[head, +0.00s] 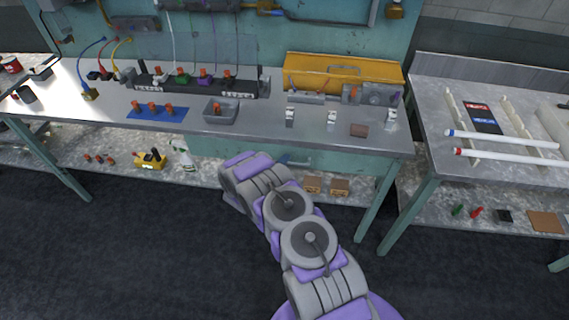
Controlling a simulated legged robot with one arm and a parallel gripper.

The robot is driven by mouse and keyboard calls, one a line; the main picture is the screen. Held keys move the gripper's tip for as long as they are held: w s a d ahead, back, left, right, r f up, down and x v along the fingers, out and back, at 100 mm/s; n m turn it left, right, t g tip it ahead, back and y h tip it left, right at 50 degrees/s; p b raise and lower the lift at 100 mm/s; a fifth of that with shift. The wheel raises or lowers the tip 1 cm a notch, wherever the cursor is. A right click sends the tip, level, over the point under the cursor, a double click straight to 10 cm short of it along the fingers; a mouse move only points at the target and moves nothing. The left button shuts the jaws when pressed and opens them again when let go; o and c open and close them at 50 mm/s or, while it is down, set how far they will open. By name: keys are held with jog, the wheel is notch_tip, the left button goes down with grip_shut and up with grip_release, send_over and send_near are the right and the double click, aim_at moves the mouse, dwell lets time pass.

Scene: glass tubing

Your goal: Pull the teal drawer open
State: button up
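The teal drawer (214,146) is under the front edge of the grey workbench (250,125), near the middle of the head view. My arm covers part of its front. A small pale blue-grey shape, perhaps a handle, shows just right of my arm against the teal front. I cannot tell from this view whether the drawer is shut or slightly out. My arm reaches up and left from the bottom of the picture, with its far links in front of the drawer. My gripper's fingers are hidden behind those links, so contact with the drawer cannot be seen.
The bench top holds a yellow toolbox (340,72), a grey tray (221,112) and a blue mat (157,112) with orange-topped pieces. A lower shelf (120,160) carries a yellow tool and a bottle. A second table (440,110) with white tubes stands right. Dark floor in front is clear.

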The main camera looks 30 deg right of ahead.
jog(key=shift+a, duration=0.1)
grip_shut()
jog(key=shift+s, duration=0.1)
jog(key=shift+s, duration=0.1)
